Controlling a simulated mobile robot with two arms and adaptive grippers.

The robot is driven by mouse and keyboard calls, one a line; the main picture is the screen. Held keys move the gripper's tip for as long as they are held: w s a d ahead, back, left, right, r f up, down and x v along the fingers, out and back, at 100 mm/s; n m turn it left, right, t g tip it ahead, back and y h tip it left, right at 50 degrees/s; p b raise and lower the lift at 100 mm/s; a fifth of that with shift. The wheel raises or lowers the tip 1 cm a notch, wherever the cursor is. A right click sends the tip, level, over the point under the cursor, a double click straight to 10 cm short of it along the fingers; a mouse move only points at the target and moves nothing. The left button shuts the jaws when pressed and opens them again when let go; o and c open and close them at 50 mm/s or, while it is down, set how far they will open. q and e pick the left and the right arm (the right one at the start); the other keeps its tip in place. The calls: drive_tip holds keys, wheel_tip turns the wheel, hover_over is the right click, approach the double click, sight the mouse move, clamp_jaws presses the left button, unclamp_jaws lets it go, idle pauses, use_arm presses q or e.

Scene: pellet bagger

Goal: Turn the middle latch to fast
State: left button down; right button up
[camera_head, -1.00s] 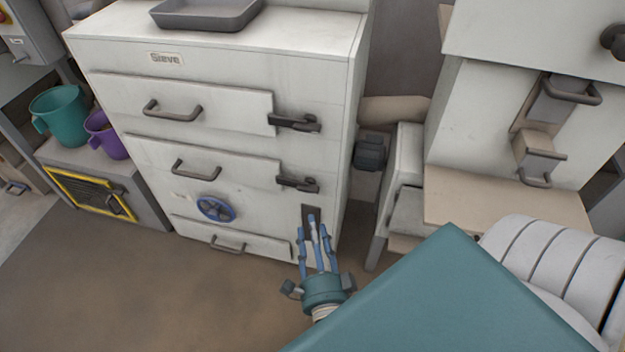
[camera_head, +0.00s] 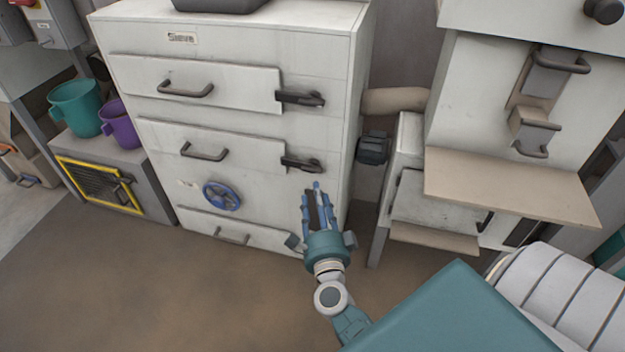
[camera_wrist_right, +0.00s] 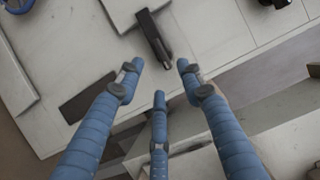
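The white cabinet labelled Sieve (camera_head: 330,125) has several drawer fronts. The middle latch (camera_head: 303,163), a dark handle, lies about horizontal at the right end of the middle drawer front (camera_head: 240,150). It also shows in the right wrist view (camera_wrist_right: 153,38), beyond the fingertips. My right gripper (camera_head: 316,192) has its blue fingers spread and empty, just below and in front of that latch; I see no contact. The three fingers also show in the wrist view (camera_wrist_right: 158,75). My left gripper is not in view.
The upper latch (camera_head: 300,98) sits above, also about horizontal. A dark plate (camera_wrist_right: 88,97) lies low on the cabinet face, partly behind my fingers. A blue handwheel (camera_head: 221,196) is to the left. A beige shelf (camera_head: 510,185) juts out at right. The floor (camera_head: 200,290) in front is clear.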

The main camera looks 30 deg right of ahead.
sight(312, 172)
use_arm(q)
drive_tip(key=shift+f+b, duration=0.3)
drive_tip(key=shift+b, duration=0.05)
use_arm(e)
drive_tip(key=x, duration=0.9)
clamp_jaws()
drive_tip(key=shift+r, duration=0.1)
drive_tip(key=shift+r+n+p, duration=0.15)
drive_tip(key=shift+n+p, duration=0.15)
drive_tip(key=shift+p, duration=0.75)
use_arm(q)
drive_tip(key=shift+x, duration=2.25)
use_arm(e)
drive_tip(key=shift+a, duration=0.1)
